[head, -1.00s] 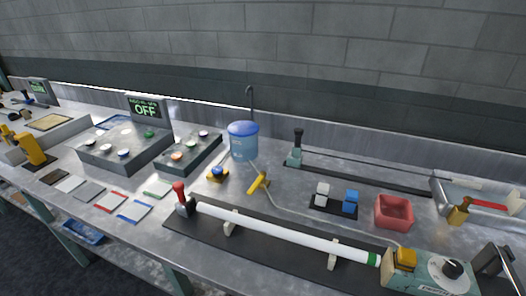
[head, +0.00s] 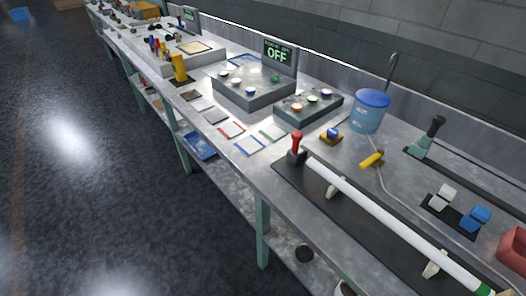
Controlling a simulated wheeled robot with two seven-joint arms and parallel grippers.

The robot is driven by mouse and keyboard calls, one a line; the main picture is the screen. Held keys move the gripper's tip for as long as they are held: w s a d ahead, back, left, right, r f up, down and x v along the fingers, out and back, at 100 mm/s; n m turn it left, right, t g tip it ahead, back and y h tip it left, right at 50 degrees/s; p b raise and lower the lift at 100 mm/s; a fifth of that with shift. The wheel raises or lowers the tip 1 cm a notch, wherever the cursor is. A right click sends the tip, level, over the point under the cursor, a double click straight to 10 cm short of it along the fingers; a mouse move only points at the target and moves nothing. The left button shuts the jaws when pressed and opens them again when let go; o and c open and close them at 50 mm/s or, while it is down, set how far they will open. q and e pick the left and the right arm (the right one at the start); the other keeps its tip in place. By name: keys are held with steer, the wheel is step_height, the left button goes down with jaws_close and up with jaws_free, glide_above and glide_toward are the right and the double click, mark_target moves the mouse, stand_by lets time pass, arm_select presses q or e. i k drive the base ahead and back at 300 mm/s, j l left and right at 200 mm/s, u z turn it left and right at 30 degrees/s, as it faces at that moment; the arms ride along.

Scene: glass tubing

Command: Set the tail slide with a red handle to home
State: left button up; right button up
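The tail slide with a red handle (head: 296,146) stands at the left end of a long black rail (head: 291,178) on the metal bench, in the head view. Its red handle points up. A long white glass tube (head: 378,210) runs from beside the slide to the lower right, resting on two pale supports (head: 337,187). I cannot tell whether the slide touches the tube's end. Neither of my grippers shows.
The bench (head: 222,147) carries control boxes (head: 254,88), an OFF display (head: 278,54), coloured sample cards (head: 249,146), a blue-lidded container (head: 370,110), a yellow-handled tool (head: 372,159) and a dark-handled slide (head: 428,137). Open floor (head: 80,180) lies left of the bench.

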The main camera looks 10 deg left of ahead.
mark_target(296, 156)
steer(key=k+j+u, duration=0.5)
steer(key=j+u, duration=0.35)
steer(key=l, duration=0.1)
